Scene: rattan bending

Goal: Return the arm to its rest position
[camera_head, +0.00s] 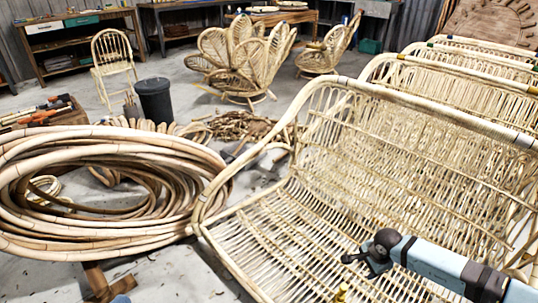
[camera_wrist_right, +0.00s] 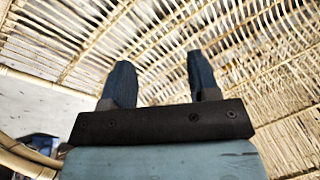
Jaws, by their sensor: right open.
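My right gripper (camera_head: 366,262) comes in from the lower right in the head view, over the seat of a large rattan bench (camera_head: 330,190). In the right wrist view the gripper (camera_wrist_right: 160,82) has its two dark fingers apart with nothing between them. Behind the fingers is the woven rattan lattice (camera_wrist_right: 150,35), slightly blurred. I cannot tell whether the fingers touch it. My left gripper does not show in the head view.
A big coil of bent rattan poles (camera_head: 100,190) lies left of the bench. More rattan benches (camera_head: 450,80) stand behind it at right. A black bin (camera_head: 155,101), a chair (camera_head: 113,62) and petal-backed chairs (camera_head: 245,55) stand farther back. Grey floor shows between them.

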